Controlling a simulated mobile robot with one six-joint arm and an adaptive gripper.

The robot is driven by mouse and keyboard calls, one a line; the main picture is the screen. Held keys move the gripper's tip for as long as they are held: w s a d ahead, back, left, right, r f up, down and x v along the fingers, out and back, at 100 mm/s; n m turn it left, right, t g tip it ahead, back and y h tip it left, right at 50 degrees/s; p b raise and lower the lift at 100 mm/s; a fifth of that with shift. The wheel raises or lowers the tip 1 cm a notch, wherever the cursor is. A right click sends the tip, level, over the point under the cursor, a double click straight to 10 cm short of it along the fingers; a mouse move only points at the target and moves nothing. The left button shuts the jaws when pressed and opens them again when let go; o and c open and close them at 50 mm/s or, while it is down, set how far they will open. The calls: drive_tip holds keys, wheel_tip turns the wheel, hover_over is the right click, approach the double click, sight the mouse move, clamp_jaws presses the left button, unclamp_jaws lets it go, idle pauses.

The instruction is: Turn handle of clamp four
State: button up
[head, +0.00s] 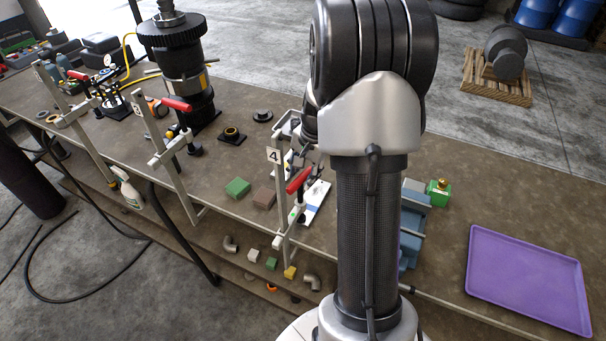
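Clamp four, marked by a white "4" plate (274,156), stands upright at the front edge of the workbench. Its red handle (299,180) slants up to the right, just left of my arm. My gripper (297,158) shows only in small part, behind and above the red handle. My own arm hides much of the wrist. I cannot tell whether the gripper touches the handle or whether its fingers are open or shut.
Two more clamps with red handles (176,104) (78,75) stand left along the bench edge. A dark transmission (183,75) stands behind. Green (237,187) and brown (264,198) blocks lie left of clamp four. A purple tray (530,278) lies right, with bare bench around it.

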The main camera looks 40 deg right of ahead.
drive_tip(key=shift+f, duration=0.25)
drive_tip(key=shift+c, duration=0.5)
clamp_jaws()
